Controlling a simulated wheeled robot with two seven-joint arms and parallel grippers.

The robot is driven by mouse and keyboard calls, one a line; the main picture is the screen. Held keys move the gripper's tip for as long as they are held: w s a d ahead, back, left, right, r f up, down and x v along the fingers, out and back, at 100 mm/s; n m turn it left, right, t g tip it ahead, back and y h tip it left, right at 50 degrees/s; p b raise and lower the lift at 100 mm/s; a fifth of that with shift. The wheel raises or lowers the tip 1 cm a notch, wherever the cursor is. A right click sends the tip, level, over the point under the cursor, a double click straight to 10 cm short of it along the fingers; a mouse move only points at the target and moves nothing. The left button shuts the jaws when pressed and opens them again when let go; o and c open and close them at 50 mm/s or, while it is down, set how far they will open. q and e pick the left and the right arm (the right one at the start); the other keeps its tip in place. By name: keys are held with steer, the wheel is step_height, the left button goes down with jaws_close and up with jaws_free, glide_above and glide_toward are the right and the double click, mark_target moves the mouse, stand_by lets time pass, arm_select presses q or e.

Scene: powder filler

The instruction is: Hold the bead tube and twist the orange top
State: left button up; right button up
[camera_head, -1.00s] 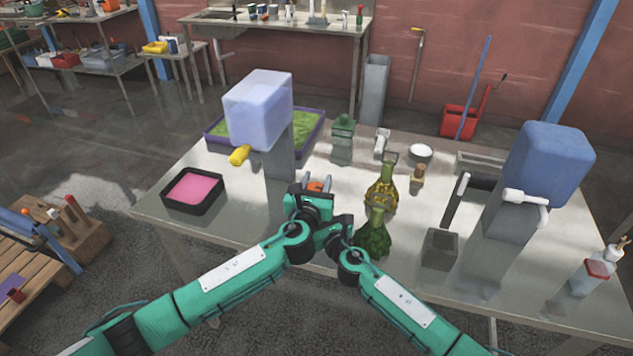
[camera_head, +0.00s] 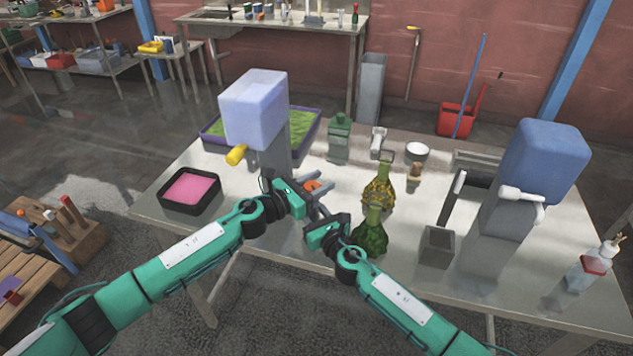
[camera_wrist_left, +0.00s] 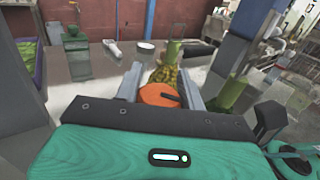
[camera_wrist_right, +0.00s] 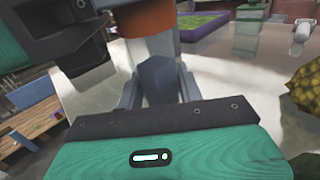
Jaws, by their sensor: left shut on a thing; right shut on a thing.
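The orange top (camera_head: 311,185) shows between my two grippers in the head view. In the left wrist view the orange top (camera_wrist_left: 160,95) is a round cap between the jaws of my left gripper (camera_wrist_left: 161,88), which is shut on it. In the right wrist view the pale bead tube (camera_wrist_right: 155,50) hangs below the orange top (camera_wrist_right: 146,20). My right gripper (camera_wrist_right: 158,92) is shut on the tube's lower, grey-blue part (camera_wrist_right: 158,78). The tube is held off the table and is mostly hidden in the head view.
A dispenser with a pale blue tank (camera_head: 253,108) and yellow nozzle stands behind my left gripper. A pink tray (camera_head: 190,188) is left. Two textured bottles (camera_head: 371,238) stand close to my right gripper. A grey square cup (camera_head: 437,246) and a blue-tank dispenser (camera_head: 545,160) are right.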

arm_select(q)
steer(key=m+g+h, duration=0.1)
steer(key=g, duration=0.1)
steer(key=m+g+h, duration=0.1)
steer(key=m+g, duration=0.1)
steer(key=m+g+h, duration=0.1)
steer(key=m+g, duration=0.1)
steer(key=g, duration=0.1)
steer(key=shift+s+d, duration=0.15)
steer(key=shift+s, duration=0.1)
steer(key=shift+s+m+g+h, duration=0.15)
steer(key=shift+m+g, duration=0.55)
steer(key=shift+g, duration=0.4)
steer(key=shift+s+m+g+h, duration=0.15)
steer(key=shift+m+g, duration=0.55)
steer(key=shift+g, duration=0.7)
steer(key=o, duration=1)
steer(key=shift+s, duration=0.1)
